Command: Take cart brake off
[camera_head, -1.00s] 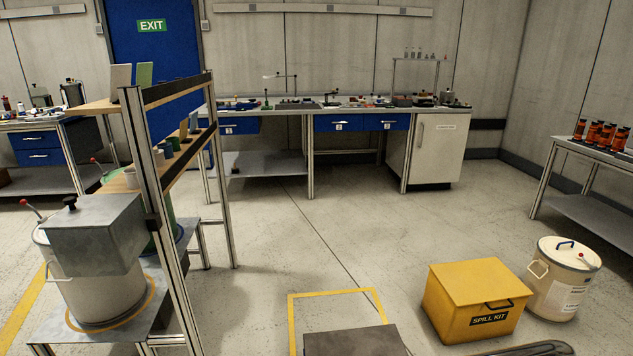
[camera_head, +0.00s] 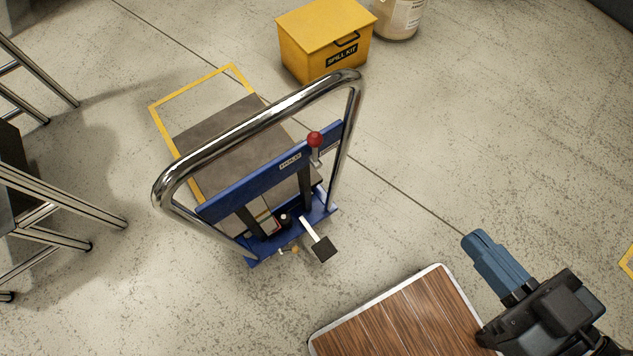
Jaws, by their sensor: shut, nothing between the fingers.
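The cart (camera_head: 249,190) stands in the middle of the head view, with a chrome push handle (camera_head: 262,117), a blue cross panel and a dark grey platform (camera_head: 215,138). A lever with a red knob (camera_head: 314,139) rises at the right end of the blue panel. A pedal with a black pad (camera_head: 322,249) sticks out low at the cart's near side. Which of these is the brake, I cannot tell for sure. My gripper (camera_head: 477,241), with blue fingers, is shut and empty at the lower right, apart from the cart.
A yellow spill kit box (camera_head: 326,40) and a cream drum (camera_head: 400,17) stand beyond the cart. A wood-topped surface (camera_head: 405,318) lies at the bottom, close to my gripper. Metal rack legs (camera_head: 65,205) stand at the left. Bare floor lies between cart and gripper.

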